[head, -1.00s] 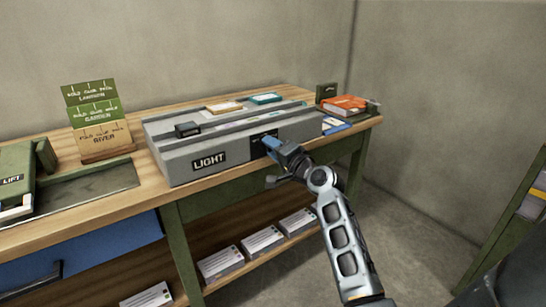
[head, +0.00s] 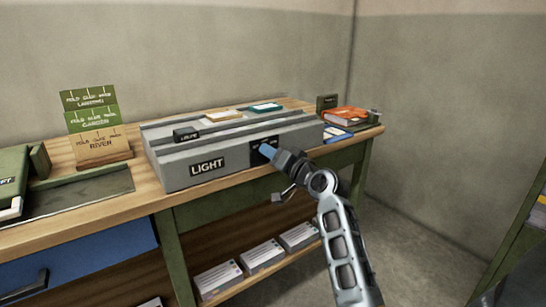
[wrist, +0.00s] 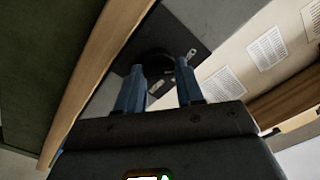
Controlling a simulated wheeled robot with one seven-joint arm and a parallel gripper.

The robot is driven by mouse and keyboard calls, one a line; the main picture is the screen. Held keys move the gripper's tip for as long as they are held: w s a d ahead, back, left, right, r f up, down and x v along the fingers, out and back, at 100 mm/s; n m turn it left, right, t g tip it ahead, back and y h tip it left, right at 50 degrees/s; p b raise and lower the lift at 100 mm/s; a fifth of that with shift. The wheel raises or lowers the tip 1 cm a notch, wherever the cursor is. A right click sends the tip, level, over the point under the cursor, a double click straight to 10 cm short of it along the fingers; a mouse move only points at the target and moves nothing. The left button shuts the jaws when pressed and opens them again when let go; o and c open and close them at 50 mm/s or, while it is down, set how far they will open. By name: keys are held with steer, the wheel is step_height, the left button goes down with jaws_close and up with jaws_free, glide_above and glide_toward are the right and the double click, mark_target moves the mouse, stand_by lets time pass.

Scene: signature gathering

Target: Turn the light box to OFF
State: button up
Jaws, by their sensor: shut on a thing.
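Pale marks show on the panel beside the knob. The fingers partly hide the knob, and I cannot read its setting.
Card holders (head: 97,125) stand left of the box on the bench (head: 150,195). A small black block (head: 186,135) sits on the box. An orange book (head: 345,114) lies at the bench's right end. Paper stacks (head: 262,254) lie on the lower shelf.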

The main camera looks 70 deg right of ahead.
steer(key=shift+f, duration=0.1)
steer(key=o, duration=1)
steer(key=shift+o, duration=0.2)
steer(key=v, duration=0.7)
steer(key=shift+s+a, duration=0.2)
steer(key=shift+s, duration=0.15)
